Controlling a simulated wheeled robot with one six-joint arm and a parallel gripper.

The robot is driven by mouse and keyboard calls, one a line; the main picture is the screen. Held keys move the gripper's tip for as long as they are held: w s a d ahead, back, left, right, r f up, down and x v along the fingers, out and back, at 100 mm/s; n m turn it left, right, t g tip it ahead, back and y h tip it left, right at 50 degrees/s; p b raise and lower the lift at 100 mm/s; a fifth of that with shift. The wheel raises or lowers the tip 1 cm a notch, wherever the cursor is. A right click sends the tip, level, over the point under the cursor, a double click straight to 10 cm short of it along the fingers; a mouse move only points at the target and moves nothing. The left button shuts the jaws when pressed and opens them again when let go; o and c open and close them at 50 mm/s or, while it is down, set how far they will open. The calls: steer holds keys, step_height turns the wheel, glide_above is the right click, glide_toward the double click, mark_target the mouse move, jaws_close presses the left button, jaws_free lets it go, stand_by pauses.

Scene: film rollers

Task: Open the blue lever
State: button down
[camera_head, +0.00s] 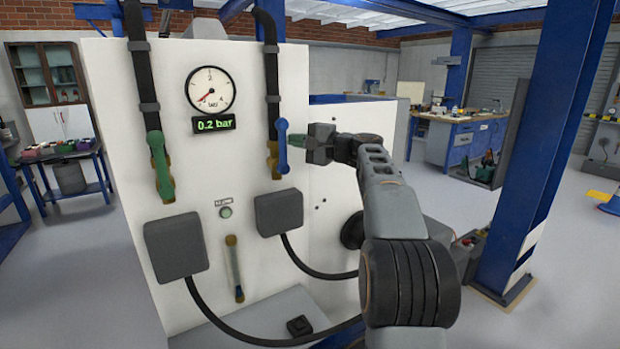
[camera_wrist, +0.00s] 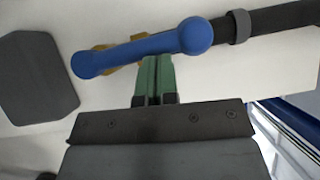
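The blue lever (camera_head: 282,146) sits on a brass valve on the white panel, under the right black pipe. Its handle hangs down from the round hub, roughly in line with the pipe. In the wrist view the blue lever (camera_wrist: 140,51) lies across the upper middle, hub to the right. My gripper (camera_head: 297,141) is just right of the lever at mid-height. In the wrist view its green fingers (camera_wrist: 154,72) stand side by side, close together, with nothing seen between them. Their tips reach the lever's edge; I cannot tell whether they touch it.
A green lever (camera_head: 160,163) hangs on the left pipe. The dial gauge (camera_head: 210,90) is above a display (camera_head: 213,124) reading 0.2 bar. Grey boxes (camera_head: 279,212) (camera_head: 176,247) with black cables are on the panel below. A blue post (camera_head: 535,150) stands at the right.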

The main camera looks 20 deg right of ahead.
steer(key=shift+r, duration=0.1)
steer(key=w+d+p+v, duration=0.1)
steer(key=d+v, duration=0.1)
steer(key=v, duration=1.1)
steer(key=shift+w+r, duration=0.3)
steer(key=shift+w, duration=0.1)
steer(key=shift+d, duration=0.1)
step_height(320, 180, down, 14)
steer(key=m+g+h+p, duration=0.2)
steer(key=g+h, duration=0.2)
steer(key=h, duration=0.1)
steer(key=s+a+f+n+g+h+p, duration=0.3)
steer(key=s+a+f+g, duration=0.15)
steer(key=s+a, duration=0.3)
steer(key=s+a+r+n+g+h+p, duration=0.2)
steer(key=s+a+n+h+p, duration=0.1)
steer(key=s+a+n+p, duration=0.7)
steer(key=s+a, duration=0.4)
steer(key=shift+s+h, duration=0.4)
